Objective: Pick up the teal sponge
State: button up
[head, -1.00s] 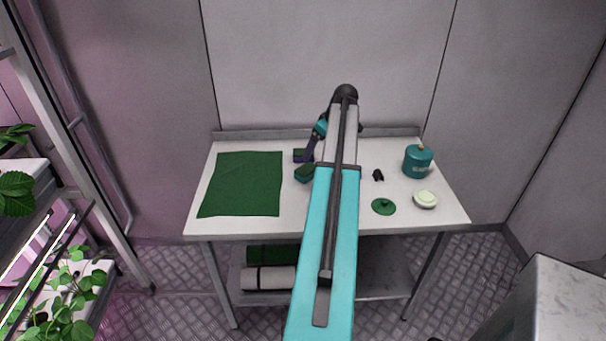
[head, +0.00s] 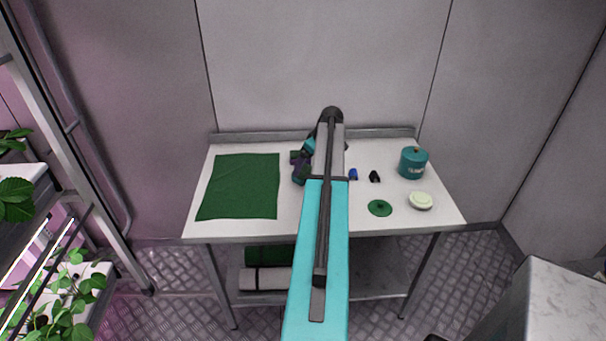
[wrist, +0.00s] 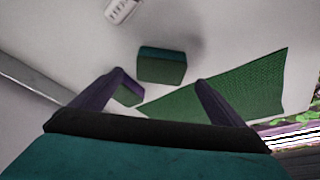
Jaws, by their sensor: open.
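A block with a teal top and green side, which looks like the teal sponge (wrist: 162,66), lies on the white table in the wrist view. My gripper (wrist: 160,78) is open, its two purple fingers spread apart. The block shows between and beyond the fingertips, not clasped. In the head view my gripper (head: 301,168) is over the middle of the table, and it and my arm largely hide the near block. A second green block (wrist: 129,95) is partly behind the left finger in the wrist view; it also shows in the head view (head: 295,156).
A green mat (head: 240,187) covers the table's left. A blue item (head: 353,174), a black item (head: 375,176), a green lid (head: 380,208), a pale round dish (head: 420,200) and a teal pot (head: 413,163) stand right. A white item (wrist: 121,9) shows in the wrist view.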

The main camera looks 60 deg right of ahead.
aim_at(304, 171)
jog(key=shift+w+f, duration=0.2)
jog(key=shift+f, duration=0.35)
jog(key=shift+w+f, duration=0.1)
jog(key=shift+p+x, duration=1.55)
jog(key=shift+x, duration=0.95)
jog(key=c, duration=1.2)
jog(key=shift+r+b, duration=1.15)
jog(key=shift+r, duration=0.45)
jog(key=s+a+b, duration=0.1)
jog(key=s+a, duration=0.2)
jog(key=a, duration=0.1)
jog(key=s+a+r+b, duration=0.1)
jog(key=s+a+b, duration=0.1)
jog(key=s+a, duration=0.1)
jog(key=s+a+r+b, duration=0.1)
jog(key=s+a+b, duration=0.1)
jog(key=a, duration=0.3)
jog(key=shift+s+a, duration=0.25)
jog(key=shift+s, duration=0.65)
